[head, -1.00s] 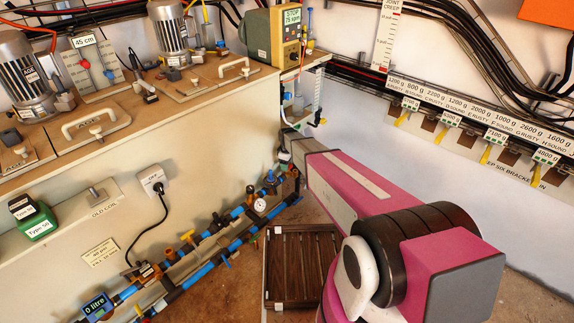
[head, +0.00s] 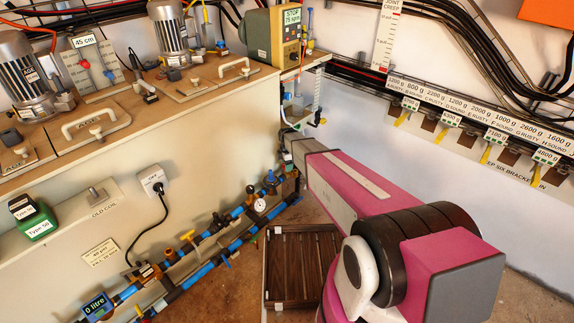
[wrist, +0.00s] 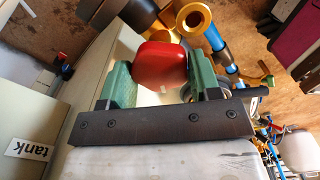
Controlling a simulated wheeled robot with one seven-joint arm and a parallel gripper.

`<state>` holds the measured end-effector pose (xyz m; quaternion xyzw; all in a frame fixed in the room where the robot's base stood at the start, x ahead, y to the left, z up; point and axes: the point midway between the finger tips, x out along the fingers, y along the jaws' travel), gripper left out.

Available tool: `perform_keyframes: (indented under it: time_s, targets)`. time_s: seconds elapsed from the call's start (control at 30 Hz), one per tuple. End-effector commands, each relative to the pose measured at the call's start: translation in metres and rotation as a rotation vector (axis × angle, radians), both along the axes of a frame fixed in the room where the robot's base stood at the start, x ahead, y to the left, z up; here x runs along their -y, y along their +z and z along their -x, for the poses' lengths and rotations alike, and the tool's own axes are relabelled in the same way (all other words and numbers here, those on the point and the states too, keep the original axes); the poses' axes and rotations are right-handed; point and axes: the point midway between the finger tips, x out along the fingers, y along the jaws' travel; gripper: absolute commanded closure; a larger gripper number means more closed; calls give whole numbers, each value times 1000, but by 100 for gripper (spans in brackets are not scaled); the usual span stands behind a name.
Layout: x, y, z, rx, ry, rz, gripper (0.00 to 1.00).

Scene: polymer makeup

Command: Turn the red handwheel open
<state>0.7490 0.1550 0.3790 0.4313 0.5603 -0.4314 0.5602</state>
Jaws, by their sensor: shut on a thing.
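The red handwheel (wrist: 160,67) shows in the wrist view as a rounded red piece seen close up. My gripper (wrist: 158,78) has two green fingers, one on each side of the red piece, and is shut on it. The far side of the handwheel and its stem are hidden. In the head view my arm reaches to the corner by the end of the bench, and I cannot make out the handwheel there.
Blue pipes with brass fittings (wrist: 193,18) lie close beyond the fingers. In the head view a pipe run with a round gauge (head: 260,205) follows the bench foot. A dark slatted tray (head: 300,262) lies on the floor beside my arm. A pump (head: 272,37) stands above on the bench.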

Motion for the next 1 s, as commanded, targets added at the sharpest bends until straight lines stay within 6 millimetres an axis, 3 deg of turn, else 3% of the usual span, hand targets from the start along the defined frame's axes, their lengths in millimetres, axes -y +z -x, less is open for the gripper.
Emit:
perform_keyframes:
  time_s: [0.53, 0.57, 0.6, 1.0]
  targets:
    - [0, 1, 0, 1, 24, 0, 66]
    - [0, 1, 0, 1, 24, 0, 33]
    - [0, 1, 0, 1, 24, 0, 20]
    - [0, 8, 0, 1, 22, 0, 18]
